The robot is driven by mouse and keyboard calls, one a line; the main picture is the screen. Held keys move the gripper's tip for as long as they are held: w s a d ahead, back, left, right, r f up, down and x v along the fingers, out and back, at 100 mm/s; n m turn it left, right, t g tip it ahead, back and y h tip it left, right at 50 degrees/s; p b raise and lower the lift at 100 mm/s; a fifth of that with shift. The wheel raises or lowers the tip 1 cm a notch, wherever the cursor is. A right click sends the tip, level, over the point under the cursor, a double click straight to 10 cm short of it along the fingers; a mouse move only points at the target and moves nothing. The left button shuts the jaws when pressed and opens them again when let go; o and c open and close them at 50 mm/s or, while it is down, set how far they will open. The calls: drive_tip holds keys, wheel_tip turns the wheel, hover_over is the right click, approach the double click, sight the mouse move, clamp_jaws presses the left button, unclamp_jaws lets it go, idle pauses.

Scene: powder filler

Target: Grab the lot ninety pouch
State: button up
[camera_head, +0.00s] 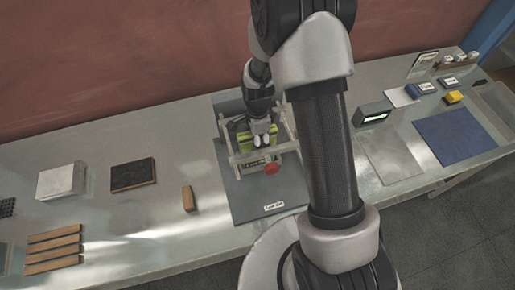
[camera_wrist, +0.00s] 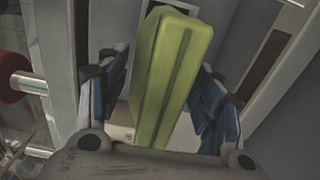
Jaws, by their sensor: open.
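A yellow-green pouch (camera_wrist: 170,62) with a dark seam down its face stands in the wrist view between the two blue-padded fingers of my gripper (camera_wrist: 165,105). The fingers are spread, with a gap visible beside the pouch. In the head view my gripper (camera_head: 262,139) reaches down into a pale frame (camera_head: 233,160) on a grey base plate, and the green pouch (camera_head: 243,139) shows just behind the fingers. No lot number is readable on the pouch.
A red knob (camera_head: 271,168) sits at the frame's front; frame posts stand close around my gripper. A wooden block (camera_head: 188,198), dark pad (camera_head: 133,175) and white block (camera_head: 61,181) lie left. A blue mat (camera_head: 454,136) lies right.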

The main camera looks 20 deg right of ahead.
drive_tip(key=shift+f, duration=0.25)
drive_tip(key=shift+c, duration=0.4)
clamp_jaws()
idle(0.6)
